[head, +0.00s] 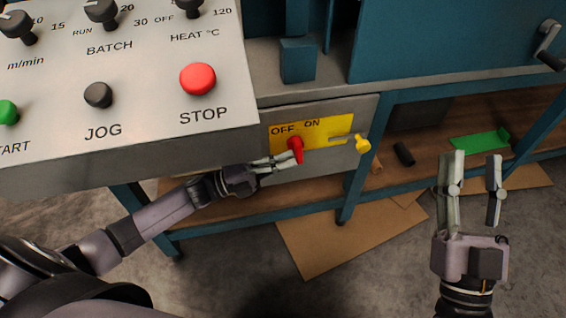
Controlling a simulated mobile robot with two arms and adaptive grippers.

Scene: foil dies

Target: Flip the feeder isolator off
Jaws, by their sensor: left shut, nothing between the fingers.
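The feeder isolator is a red lever (296,147) on a yellow plate (326,130) marked OFF on the left and ON to its right. The lever stands roughly upright, beneath the gap between the two words. My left gripper (294,158) is shut, with its fingertips at the lever's left side. They seem to touch it, but I cannot tell for sure. My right gripper (473,176) is open and empty, raised at the right, well away from the isolator.
A control panel (150,139) with a red STOP button (198,78) and several knobs overhangs at the upper left. A yellow-ended handle (362,144) sits right of the lever. A green piece (477,140) lies on the lower shelf. Cardboard (330,240) lies on the floor.

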